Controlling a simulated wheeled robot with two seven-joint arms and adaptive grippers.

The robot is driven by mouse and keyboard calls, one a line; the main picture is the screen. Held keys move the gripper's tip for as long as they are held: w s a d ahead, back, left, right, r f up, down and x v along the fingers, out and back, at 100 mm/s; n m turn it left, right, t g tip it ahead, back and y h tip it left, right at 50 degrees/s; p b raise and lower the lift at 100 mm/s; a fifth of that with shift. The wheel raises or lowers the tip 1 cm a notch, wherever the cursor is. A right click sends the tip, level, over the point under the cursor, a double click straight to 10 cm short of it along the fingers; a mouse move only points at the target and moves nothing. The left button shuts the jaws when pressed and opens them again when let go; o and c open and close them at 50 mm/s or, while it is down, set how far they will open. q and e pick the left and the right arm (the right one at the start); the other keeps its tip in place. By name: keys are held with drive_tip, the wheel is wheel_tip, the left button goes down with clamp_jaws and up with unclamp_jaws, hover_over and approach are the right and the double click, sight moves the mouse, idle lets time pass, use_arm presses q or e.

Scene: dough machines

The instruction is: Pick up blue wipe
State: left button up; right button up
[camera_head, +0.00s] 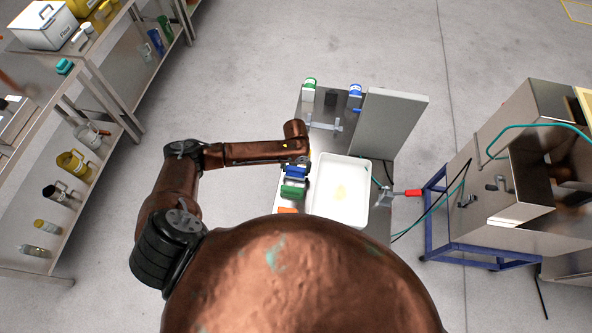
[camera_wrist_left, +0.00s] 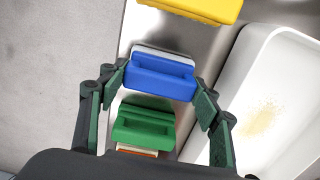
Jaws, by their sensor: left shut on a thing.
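The blue wipe (camera_wrist_left: 160,80) is a blue block with a grey-white back edge, between the two fingers of my left gripper (camera_wrist_left: 161,82) in the left wrist view. The gripper is shut on it, one finger at each short side. In the head view the blue wipe (camera_head: 296,172) shows just below the end of my left arm, left of the white tray (camera_head: 362,222). I cannot tell whether it is clear of the surface below. My right gripper is not in view.
A green wipe (camera_wrist_left: 145,127) lies close to the blue one, with an orange one partly hidden beyond it. A yellow one (camera_wrist_left: 207,6) is on the other side. A green-capped bottle (camera_head: 309,92) and a blue-capped bottle (camera_head: 355,97) stand at the cart's back, near an upright grey panel (camera_head: 385,125).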

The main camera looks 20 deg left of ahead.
use_arm(q)
drive_tip(key=shift+r, duration=0.6)
drive_tip(key=s+d+r+b, duration=0.2)
drive_tip(key=s+d+r, duration=0.3)
drive_tip(key=d+r, duration=0.6)
drive_tip(key=shift+d+r, duration=0.4)
drive_tip(key=shift+d, duration=0.65)
drive_tip(key=o, duration=0.6)
drive_tip(key=shift+w, duration=0.1)
drive_tip(key=c, duration=0.4)
